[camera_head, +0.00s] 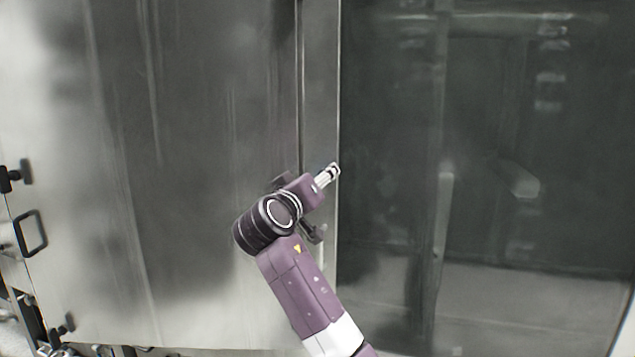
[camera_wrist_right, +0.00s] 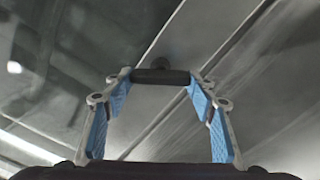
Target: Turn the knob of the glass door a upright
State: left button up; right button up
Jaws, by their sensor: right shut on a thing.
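The black knob (camera_wrist_right: 160,76) shows in the right wrist view as a short bar, lying across the picture between my fingertips. My right gripper (camera_wrist_right: 161,80) is closed on it, one blue-padded finger at each end of the bar. In the head view my purple right arm reaches up from the bottom to the metal frame beside the dark glass door (camera_head: 480,130). The wrist hides most of the gripper there. A small dark piece (camera_head: 314,234) shows just right of the wrist; I cannot tell whether it is a knob or gripper part. My left gripper is in neither view.
A broad steel panel (camera_head: 180,120) fills the left of the head view. At its left edge are a black knob (camera_head: 15,177), a black loop handle (camera_head: 30,233) and a lower knob (camera_head: 62,327). The space before the glass is clear.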

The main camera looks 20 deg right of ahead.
jog(key=n+p, duration=0.1)
jog(key=n, duration=1)
jog(key=shift+a+f, duration=0.1)
jog(key=shift+f, duration=0.05)
dwell(0.6)
jog(key=o, duration=1.2)
jog(key=shift+w, duration=0.1)
jog(key=shift+c, duration=0.2)
jog(key=v, duration=1.2)
